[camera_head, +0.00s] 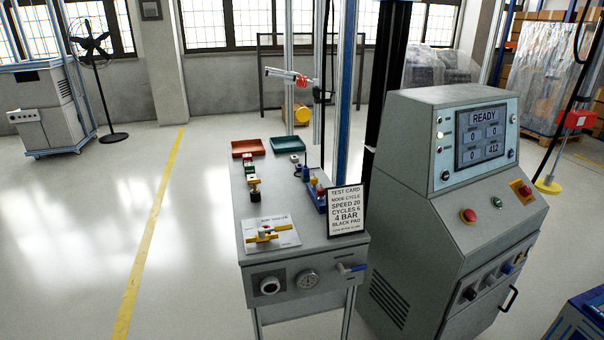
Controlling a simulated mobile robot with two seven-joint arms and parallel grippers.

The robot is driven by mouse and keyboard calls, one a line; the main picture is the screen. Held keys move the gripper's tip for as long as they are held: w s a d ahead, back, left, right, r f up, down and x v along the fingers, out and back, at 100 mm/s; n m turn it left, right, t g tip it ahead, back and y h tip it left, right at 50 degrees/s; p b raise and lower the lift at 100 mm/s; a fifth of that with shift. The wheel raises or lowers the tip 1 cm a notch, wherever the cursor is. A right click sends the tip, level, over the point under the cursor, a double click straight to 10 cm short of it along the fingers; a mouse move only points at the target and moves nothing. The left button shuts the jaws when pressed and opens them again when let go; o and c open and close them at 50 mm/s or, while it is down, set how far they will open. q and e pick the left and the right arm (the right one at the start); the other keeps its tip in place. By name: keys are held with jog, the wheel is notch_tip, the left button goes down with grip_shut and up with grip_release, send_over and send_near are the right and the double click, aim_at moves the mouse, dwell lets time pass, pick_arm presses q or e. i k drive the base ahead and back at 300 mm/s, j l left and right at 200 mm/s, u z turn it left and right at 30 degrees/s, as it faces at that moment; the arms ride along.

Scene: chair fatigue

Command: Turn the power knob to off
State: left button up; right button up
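A grey control console (415,190) stands at the right, and its lit screen (480,135) reads READY with several number fields. A red rotary knob on a yellow plate (521,191) sits at the right of its sloped panel. It looks like a power switch, but its label and pointer are too small to read. A red mushroom button (468,215) and a green button (497,202) are left of it. A dark knob (470,294) and a blue knob or connector (507,268) are on the lower front. Neither of my grippers is in view.
A blue-topped unit (580,320) is at lower right.

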aim_at(526, 191)
jog(key=z, duration=1.3)
jog(key=i+l+u, duration=0.3)
jog(key=i+u, duration=0.15)
jog(key=i, duration=0.05)
